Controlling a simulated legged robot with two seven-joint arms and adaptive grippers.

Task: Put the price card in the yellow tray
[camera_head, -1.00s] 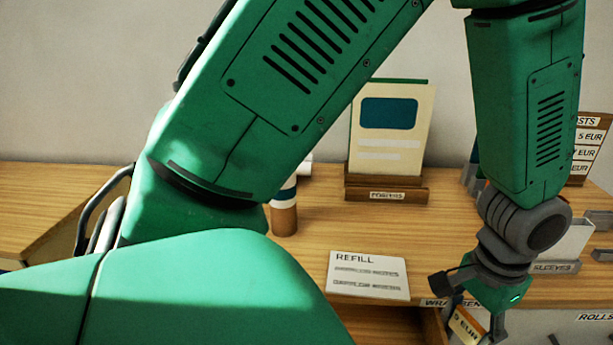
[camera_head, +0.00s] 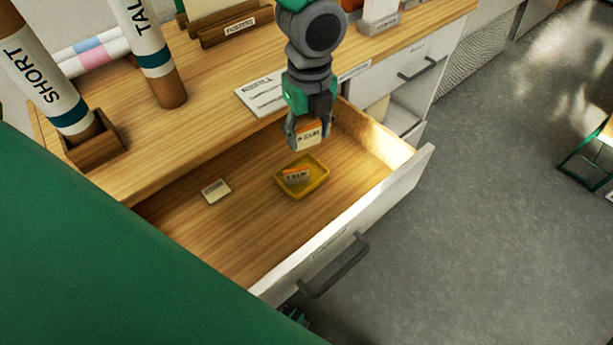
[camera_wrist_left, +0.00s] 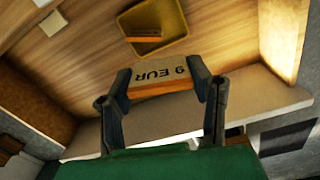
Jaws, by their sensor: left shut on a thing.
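My left gripper (camera_head: 308,140) is shut on a price card (camera_head: 309,136) and holds it in the air above the open drawer. The yellow tray (camera_head: 312,188) stands on the drawer floor, just below and a little left of the held card in the head view. Another orange-edged card (camera_head: 296,175) lies in the tray. The tray (camera_wrist_left: 152,48) also shows in the left wrist view, apart from the held card.
A small pale card (camera_head: 215,191) lies on the drawer floor left of the tray. The drawer front (camera_head: 345,240) has a dark handle (camera_head: 335,266). A "REFILL" sheet (camera_head: 262,94) lies on the counter, near tubes marked "TALL" (camera_head: 150,50) and "SHORT" (camera_head: 45,75).

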